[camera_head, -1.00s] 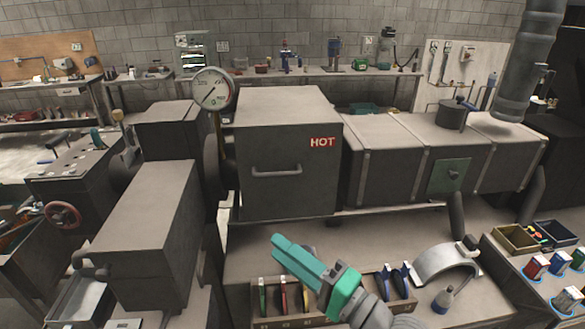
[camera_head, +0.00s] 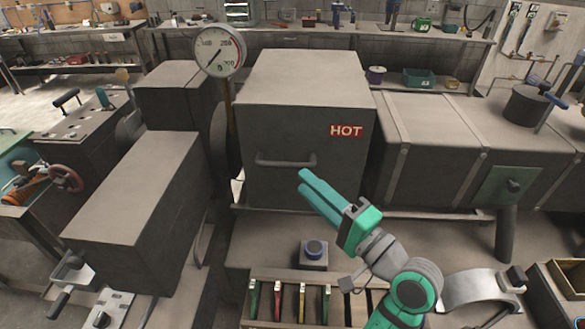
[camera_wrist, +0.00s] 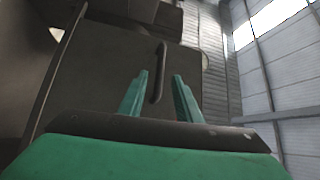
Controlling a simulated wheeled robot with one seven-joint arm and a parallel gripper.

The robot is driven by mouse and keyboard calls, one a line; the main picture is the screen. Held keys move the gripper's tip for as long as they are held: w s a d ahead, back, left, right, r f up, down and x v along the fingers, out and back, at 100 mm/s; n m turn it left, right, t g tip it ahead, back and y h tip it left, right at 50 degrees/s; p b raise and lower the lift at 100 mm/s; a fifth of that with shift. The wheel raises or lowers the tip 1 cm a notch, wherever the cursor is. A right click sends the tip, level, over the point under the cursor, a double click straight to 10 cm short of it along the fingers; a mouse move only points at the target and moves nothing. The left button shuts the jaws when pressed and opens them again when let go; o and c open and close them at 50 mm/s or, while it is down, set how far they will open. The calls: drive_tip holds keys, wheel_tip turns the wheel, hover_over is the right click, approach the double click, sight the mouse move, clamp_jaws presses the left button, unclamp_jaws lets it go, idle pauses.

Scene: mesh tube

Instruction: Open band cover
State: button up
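The cover is a dark grey box (camera_head: 290,130) with a red HOT label on its front; I take it for the band cover. Its bar handle (camera_head: 286,161) runs across the front, and the cover looks shut. My gripper (camera_head: 303,178) has teal fingers and is just right of and below the handle in the head view. In the wrist view the handle (camera_wrist: 159,70) shows between the two spread fingers of my gripper (camera_wrist: 161,78). The fingers are apart and hold nothing. I cannot tell the exact gap between fingertips and handle.
A pressure gauge (camera_head: 219,50) on a post stands left of the cover. A long grey housing (camera_head: 435,140) adjoins on the right. Below are a blue button box (camera_head: 313,254), a tray with coloured-handled tools (camera_head: 290,300) and a curved metal part (camera_head: 475,288).

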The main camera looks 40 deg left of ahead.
drive_tip(key=x, duration=0.6)
drive_tip(key=shift+a, duration=0.15)
clamp_jaws()
